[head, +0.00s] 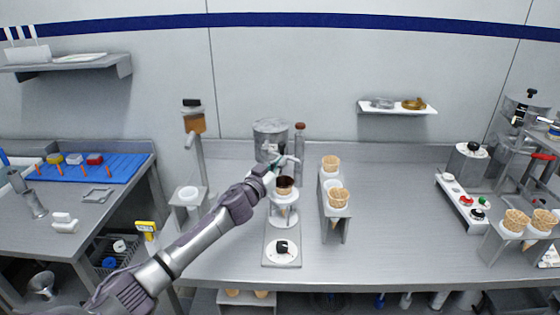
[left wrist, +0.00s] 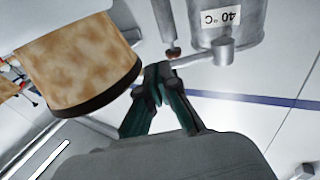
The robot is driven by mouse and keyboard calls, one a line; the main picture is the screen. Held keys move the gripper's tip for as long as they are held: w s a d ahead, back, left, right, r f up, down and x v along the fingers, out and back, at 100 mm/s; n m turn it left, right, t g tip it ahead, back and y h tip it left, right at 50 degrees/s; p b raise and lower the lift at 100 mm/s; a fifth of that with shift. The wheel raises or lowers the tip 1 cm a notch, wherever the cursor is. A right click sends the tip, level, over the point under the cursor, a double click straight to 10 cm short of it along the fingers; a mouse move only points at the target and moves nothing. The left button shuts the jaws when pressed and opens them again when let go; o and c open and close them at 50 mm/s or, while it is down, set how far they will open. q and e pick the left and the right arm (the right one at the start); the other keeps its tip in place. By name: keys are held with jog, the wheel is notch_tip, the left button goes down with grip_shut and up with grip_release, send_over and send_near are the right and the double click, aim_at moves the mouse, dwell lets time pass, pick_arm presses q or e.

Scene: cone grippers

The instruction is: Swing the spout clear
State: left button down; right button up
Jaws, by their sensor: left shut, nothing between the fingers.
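The grey tank (head: 270,138) stands at the back of the middle bench; its "40 °C" label is upside down in the left wrist view (left wrist: 222,17). A short grey spout (left wrist: 205,57) sticks out from the tank. My left gripper (left wrist: 158,72) is shut and empty, with its fingertips close beside the spout's free end; I cannot tell whether they touch. In the head view my left gripper (head: 274,172) partly hides the spout. A waffle cone (head: 284,189) with a dark rim sits in a stand just below; it looms large in the left wrist view (left wrist: 80,62).
A rack (head: 334,205) with cones is to the right, and a base with a black knob (head: 282,248) is in front. The bench between the rack and the red-button panel (head: 462,203) is clear.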

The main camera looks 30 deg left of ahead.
pick_arm(q)
jog(key=shift+w, duration=0.15)
jog(key=n+y+b, duration=0.1)
jog(key=w+n+y+b, duration=0.1)
jog(key=y, duration=0.1)
jog(key=w+n+g+y+b, duration=0.1)
jog(key=y, duration=0.1)
jog(key=shift+w+d, duration=0.1)
jog(key=shift+d, duration=0.2)
jog(key=shift+a, duration=0.1)
